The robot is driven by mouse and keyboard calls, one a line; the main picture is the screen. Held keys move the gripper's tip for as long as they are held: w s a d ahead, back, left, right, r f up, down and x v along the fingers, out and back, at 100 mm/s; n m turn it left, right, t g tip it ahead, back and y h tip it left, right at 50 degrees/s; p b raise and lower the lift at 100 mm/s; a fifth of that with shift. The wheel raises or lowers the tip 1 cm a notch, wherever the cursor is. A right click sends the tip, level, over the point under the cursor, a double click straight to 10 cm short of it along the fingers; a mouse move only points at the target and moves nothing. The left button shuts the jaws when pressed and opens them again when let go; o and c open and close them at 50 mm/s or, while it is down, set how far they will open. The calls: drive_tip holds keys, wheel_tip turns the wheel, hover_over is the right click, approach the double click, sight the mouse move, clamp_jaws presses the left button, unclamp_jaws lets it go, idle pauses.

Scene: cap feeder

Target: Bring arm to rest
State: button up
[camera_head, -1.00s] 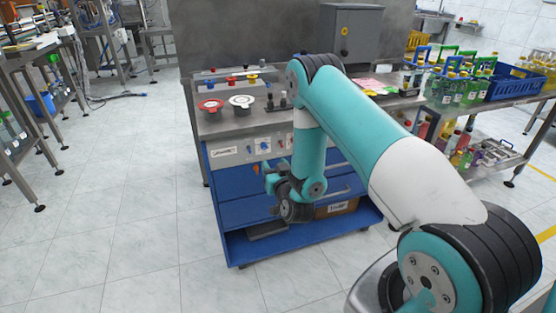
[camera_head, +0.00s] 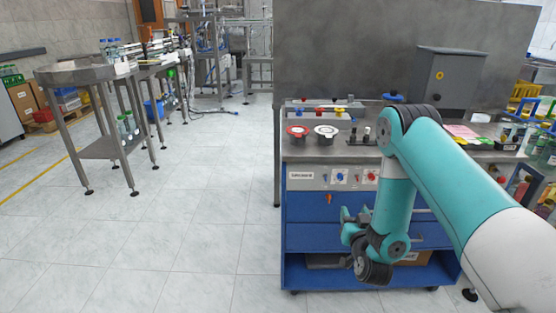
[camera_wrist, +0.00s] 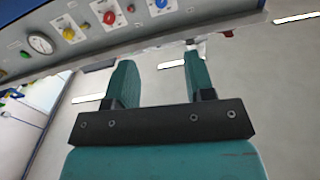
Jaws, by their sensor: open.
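My teal arm bends down in front of the blue feeder cabinet (camera_head: 310,207) at the right of the head view. My gripper (camera_head: 346,215) hangs before the cabinet's front, below its control panel. In the wrist view my gripper (camera_wrist: 160,75) shows two teal fingers spread apart with nothing between them. The panel (camera_wrist: 105,20), with a gauge and coloured knobs, lies beyond the fingertips along the top of that view.
The cabinet top carries a red-rimmed cup (camera_head: 298,131), a white-rimmed cup (camera_head: 326,132) and several coloured caps. A grey control box (camera_head: 447,80) stands behind. A steel table (camera_head: 85,73) is at the left. The tiled floor (camera_head: 190,200) between is clear.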

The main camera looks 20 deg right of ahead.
drive_tip(key=w+a+r+n+g+y+p, duration=0.35)
drive_tip(key=a+r+y, duration=0.45)
drive_tip(key=a+r, duration=0.6)
drive_tip(key=s+a+r+n+g+y+p, duration=0.2)
drive_tip(key=s+a+r+n+g+y, duration=0.15)
drive_tip(key=s+a+r+g, duration=0.45)
drive_tip(key=s+r+n+g+h+p, duration=0.1)
drive_tip(key=s+r, duration=0.4)
drive_tip(key=s, duration=0.7)
drive_tip(key=s+a+r+n+g+h+p, duration=0.1)
drive_tip(key=s+r+n+g, duration=0.2)
drive_tip(key=s, duration=0.9)
wheel_tip(320, 180, up, 2)
drive_tip(key=shift+s+r+n+g, duration=0.25)
drive_tip(key=shift+n+g, duration=0.05)
drive_tip(key=shift+g, duration=0.55)
